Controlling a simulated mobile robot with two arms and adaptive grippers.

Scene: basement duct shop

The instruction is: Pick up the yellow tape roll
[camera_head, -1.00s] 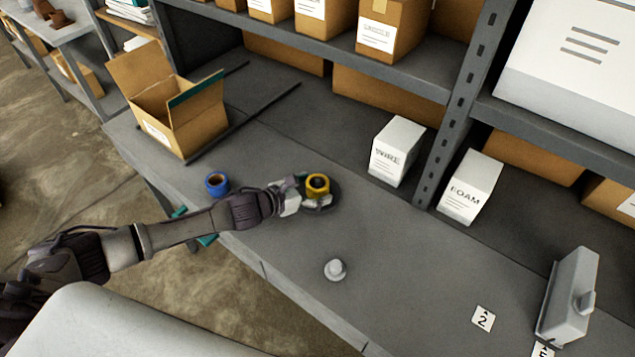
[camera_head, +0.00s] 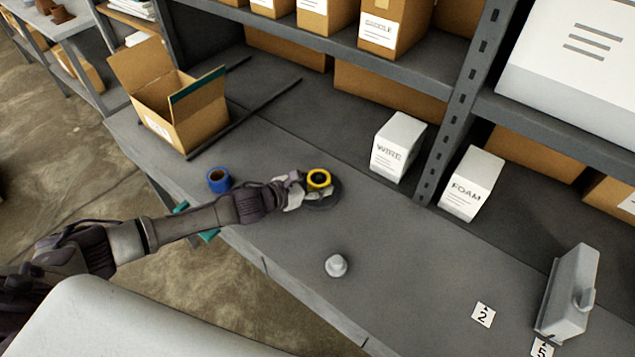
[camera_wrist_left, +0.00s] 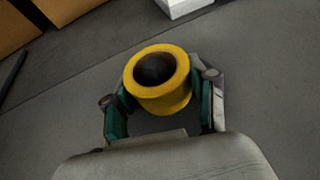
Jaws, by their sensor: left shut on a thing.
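The yellow tape roll (camera_head: 319,178) is a short ring with a dark hole facing up. My left gripper (camera_head: 303,190) is shut on it over the grey workbench (camera_head: 400,265). In the left wrist view the yellow tape roll (camera_wrist_left: 158,100) sits between the two teal-padded fingers of my left gripper (camera_wrist_left: 160,105). A dark round patch (camera_head: 322,200) shows on the bench just below the roll. It looks slightly raised above the bench. My right gripper does not show in any view.
A blue tape roll (camera_head: 219,180) stands left on the bench, near an open cardboard box (camera_head: 180,130). White WIRE (camera_head: 397,145) and FOAM (camera_head: 470,185) boxes stand behind. A grey knob-like piece (camera_head: 336,265) sits in front. The bench middle is clear.

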